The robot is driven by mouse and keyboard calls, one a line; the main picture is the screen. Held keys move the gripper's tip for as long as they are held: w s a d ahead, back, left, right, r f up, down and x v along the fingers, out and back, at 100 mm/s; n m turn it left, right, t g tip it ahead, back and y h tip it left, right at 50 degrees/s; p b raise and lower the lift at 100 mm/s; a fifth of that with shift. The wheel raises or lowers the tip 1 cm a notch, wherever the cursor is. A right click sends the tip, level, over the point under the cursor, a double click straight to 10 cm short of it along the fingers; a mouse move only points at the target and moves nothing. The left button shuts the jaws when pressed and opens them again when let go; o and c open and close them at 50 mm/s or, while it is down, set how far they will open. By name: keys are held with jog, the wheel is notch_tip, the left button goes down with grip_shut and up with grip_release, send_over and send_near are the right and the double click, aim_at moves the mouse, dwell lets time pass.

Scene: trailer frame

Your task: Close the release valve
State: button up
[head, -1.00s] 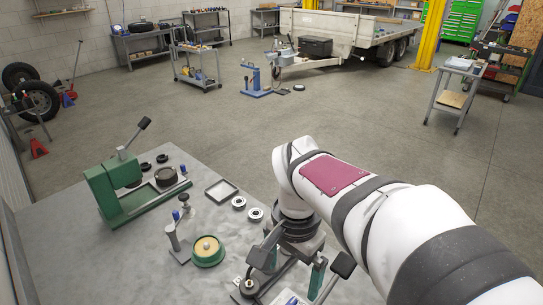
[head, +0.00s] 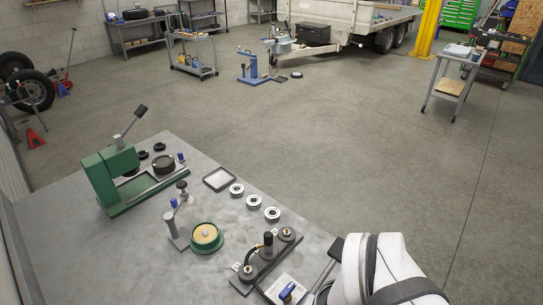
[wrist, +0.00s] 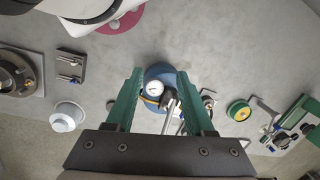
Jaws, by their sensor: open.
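In the wrist view my gripper (wrist: 160,78) is open, its two green fingers spread. Between and beyond the fingers is a round blue device (wrist: 163,71) with a white-faced gauge (wrist: 156,88) and grey bars beside it. The fingers appear apart from it. I cannot make out the release valve for certain. In the head view a blue lever-like part (head: 287,290) sits on a white plate at the bottom edge; I cannot tell whether it is the valve.
On the grey bench (head: 70,250) are a green press (head: 110,180), a green ring with a tan centre (head: 206,237), a black fixture with posts (head: 268,258), several metal rings and a square tray (head: 219,179). A white cup (wrist: 68,117) shows in the wrist view.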

aim_at(287, 290)
jog(key=w+a+r+m+h, duration=0.1)
jog(key=w+r+m+h, duration=0.35)
jog(key=w, duration=1.05)
jog(key=f+y, duration=0.1)
jog(key=f, duration=0.3)
jog(key=f+n+y, duration=0.1)
jog(key=f, duration=0.4)
jog(key=f+y, duration=0.1)
jog(key=f, duration=0.3)
jog(key=shift+w+a+f+n, duration=0.2)
jog(key=shift+w+f+n, duration=0.05)
grip_shut()
